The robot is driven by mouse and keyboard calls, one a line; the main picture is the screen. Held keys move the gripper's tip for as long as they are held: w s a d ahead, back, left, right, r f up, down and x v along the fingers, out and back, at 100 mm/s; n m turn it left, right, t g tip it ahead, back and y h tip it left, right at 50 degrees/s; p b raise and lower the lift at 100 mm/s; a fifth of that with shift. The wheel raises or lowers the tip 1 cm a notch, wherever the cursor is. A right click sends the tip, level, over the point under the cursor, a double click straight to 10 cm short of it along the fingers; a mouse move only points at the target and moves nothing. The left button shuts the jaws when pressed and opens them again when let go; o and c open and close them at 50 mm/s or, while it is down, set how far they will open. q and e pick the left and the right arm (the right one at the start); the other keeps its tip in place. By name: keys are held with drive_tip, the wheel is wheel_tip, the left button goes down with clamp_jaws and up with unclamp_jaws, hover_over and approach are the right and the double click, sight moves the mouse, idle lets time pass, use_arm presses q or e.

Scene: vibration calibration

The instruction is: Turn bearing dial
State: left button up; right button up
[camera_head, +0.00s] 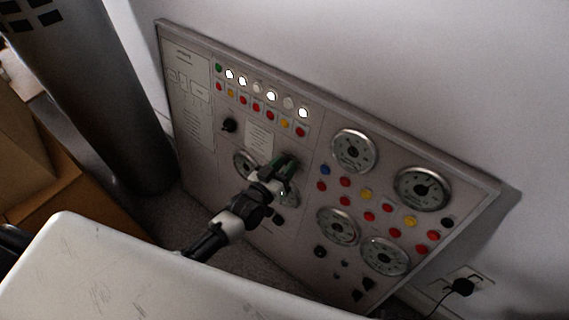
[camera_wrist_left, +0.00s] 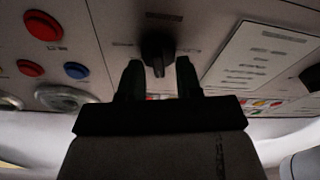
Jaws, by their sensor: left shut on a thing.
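The grey control panel (camera_head: 290,225) leans against the wall and carries gauges, lamps, buttons and black knobs. My left gripper (camera_head: 285,166) is at the panel's middle, right of the paper label. In the left wrist view, a black dial (camera_wrist_left: 157,50) stands out from the panel between the two dark fingertips of my left gripper (camera_wrist_left: 158,70). The gripper is shut on this dial. In the head view the gripper hides the dial. Another black knob (camera_head: 229,125) sits free at the upper left of the panel. My right gripper is not in view.
Round gauges (camera_head: 354,151) and red, yellow and blue buttons fill the panel's right half. A row of lit white lamps (camera_head: 256,87) runs along the top left. A dark cylinder (camera_head: 95,100) stands left of the panel. A black plug (camera_head: 462,287) sits in a wall socket at right.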

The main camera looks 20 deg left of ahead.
use_arm(q)
drive_tip(key=shift+a+f+n+y+p, duration=0.15)
drive_tip(key=shift+n+y+p, duration=0.3)
drive_tip(key=shift+n, duration=1.35)
drive_tip(key=shift+a+n+y+p, duration=0.15)
drive_tip(key=shift+n+y+p, duration=0.3)
drive_tip(key=shift+n, duration=1.35)
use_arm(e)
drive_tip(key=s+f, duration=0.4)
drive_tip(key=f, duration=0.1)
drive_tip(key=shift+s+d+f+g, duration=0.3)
use_arm(q)
drive_tip(key=o, duration=0.9)
drive_tip(key=shift+s, duration=0.1)
drive_tip(key=s, duration=0.3)
drive_tip(key=s+a+p, duration=0.1)
drive_tip(key=s, duration=0.3)
drive_tip(key=s+a, duration=0.1)
drive_tip(key=s, duration=0.2)
drive_tip(key=shift+s+a+r, duration=0.1)
drive_tip(key=shift+s+r, duration=0.05)
drive_tip(key=shift+r, duration=0.1)
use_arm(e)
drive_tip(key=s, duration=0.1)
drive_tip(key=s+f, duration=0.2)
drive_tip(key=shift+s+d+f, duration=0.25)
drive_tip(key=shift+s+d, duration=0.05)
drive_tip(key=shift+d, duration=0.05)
